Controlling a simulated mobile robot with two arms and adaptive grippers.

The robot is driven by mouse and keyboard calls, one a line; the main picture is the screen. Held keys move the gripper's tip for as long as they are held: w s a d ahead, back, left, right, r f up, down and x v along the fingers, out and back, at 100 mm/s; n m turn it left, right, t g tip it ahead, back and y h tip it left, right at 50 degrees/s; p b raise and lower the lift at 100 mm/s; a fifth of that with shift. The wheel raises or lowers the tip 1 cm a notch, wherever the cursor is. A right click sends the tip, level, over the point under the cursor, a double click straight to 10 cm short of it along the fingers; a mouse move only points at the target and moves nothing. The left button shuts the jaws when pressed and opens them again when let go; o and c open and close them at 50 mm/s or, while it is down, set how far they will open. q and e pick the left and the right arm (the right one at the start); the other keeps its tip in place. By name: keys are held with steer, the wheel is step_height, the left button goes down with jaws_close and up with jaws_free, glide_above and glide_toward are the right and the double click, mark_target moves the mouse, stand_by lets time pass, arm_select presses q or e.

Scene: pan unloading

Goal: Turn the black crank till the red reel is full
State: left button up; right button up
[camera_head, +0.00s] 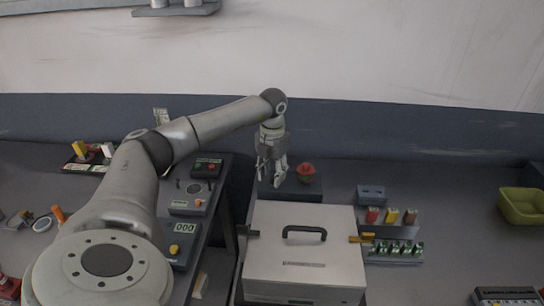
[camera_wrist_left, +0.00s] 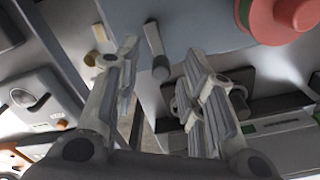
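The red reel (camera_head: 306,173) sits on a dark block (camera_head: 303,188) behind the pale box. In the left wrist view the red reel (camera_wrist_left: 285,22) is cut off by the upper right corner. A short grey lever with a dark round knob (camera_wrist_left: 160,66), which looks like the crank, shows between my fingers in that view. I cannot tell whether the fingers touch it. My left gripper (camera_head: 271,181) points down, left of the reel, with its fingers apart; the wrist view also shows the left gripper (camera_wrist_left: 161,52) open. In the head view the crank is not clearly visible. My right gripper is out of view.
A pale box (camera_head: 305,250) with a black handle (camera_head: 304,232) stands in front of the reel. Control panels (camera_head: 190,197) lie left of it. Small coloured items (camera_head: 391,216) and a green bin (camera_head: 522,206) are at the right. My left arm covers the left side.

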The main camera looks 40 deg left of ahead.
mark_target(272, 176)
arm_select(q)
step_height(272, 176, up, 12)
steer(key=shift+f, duration=0.15)
steer(key=shift+f, duration=0.1)
stand_by(0.6)
